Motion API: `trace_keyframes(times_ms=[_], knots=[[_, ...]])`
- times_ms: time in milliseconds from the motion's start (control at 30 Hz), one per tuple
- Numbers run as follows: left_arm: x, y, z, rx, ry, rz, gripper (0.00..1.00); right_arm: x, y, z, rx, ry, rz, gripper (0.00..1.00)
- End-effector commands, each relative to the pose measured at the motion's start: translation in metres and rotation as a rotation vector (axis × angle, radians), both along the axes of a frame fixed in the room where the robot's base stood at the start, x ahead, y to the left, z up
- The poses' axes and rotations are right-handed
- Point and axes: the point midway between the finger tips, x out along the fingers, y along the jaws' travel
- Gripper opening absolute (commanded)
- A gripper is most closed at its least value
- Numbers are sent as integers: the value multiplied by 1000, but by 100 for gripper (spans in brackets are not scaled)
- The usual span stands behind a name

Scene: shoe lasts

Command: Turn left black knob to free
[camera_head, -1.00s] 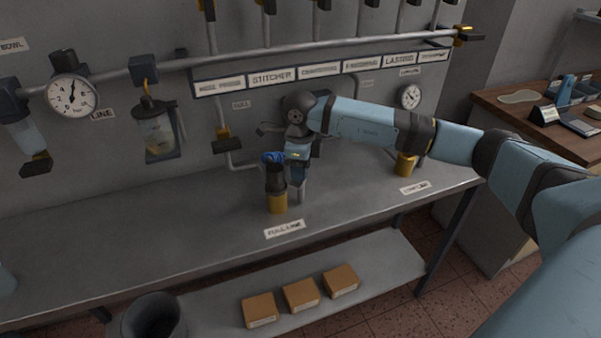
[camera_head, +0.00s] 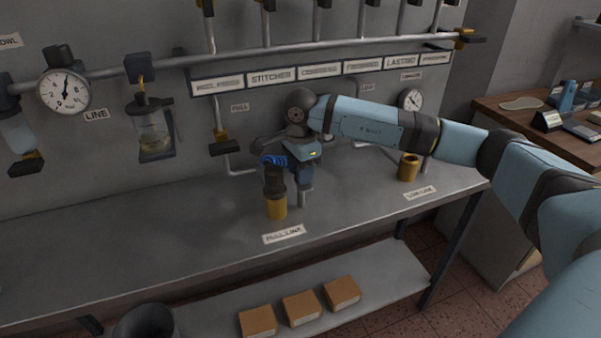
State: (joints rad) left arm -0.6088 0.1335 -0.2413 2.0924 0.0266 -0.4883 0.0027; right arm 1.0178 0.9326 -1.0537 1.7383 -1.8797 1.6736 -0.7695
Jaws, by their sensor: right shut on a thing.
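My right gripper (camera_head: 304,180) points down over a light grey post (camera_head: 303,198) on the bench. It is shut at the post's top, where the left black knob seems to be; the knob is hidden by the fingers and wrist. Just to the left stands a gold cup (camera_head: 277,209) holding a black fitting (camera_head: 275,182) with a blue coil (camera_head: 272,160) on top. A label plate (camera_head: 283,234) lies in front. My left gripper is not in view.
An open gold cup (camera_head: 408,168) stands at the bench's right, under my right arm. Pipes, a pressure gauge (camera_head: 64,91) and a clear bowl (camera_head: 152,128) are on the wall. The bench's left half (camera_head: 110,235) is clear. Several boxes lie on the shelf below.

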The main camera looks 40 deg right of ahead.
Motion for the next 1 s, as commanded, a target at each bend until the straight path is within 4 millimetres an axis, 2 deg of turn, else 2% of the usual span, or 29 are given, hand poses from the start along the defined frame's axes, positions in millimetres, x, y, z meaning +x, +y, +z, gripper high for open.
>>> trace_keyframes(times_ms=[567,600,633,1000], knots=[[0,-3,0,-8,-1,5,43,1,0,2,0,-3,34,10],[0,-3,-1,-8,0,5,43,1,0,2,0,-3,34,36],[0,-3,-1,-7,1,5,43,1,0,2,0,-3,34,43],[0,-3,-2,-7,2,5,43,0,0,6,1,-2,34,44]])
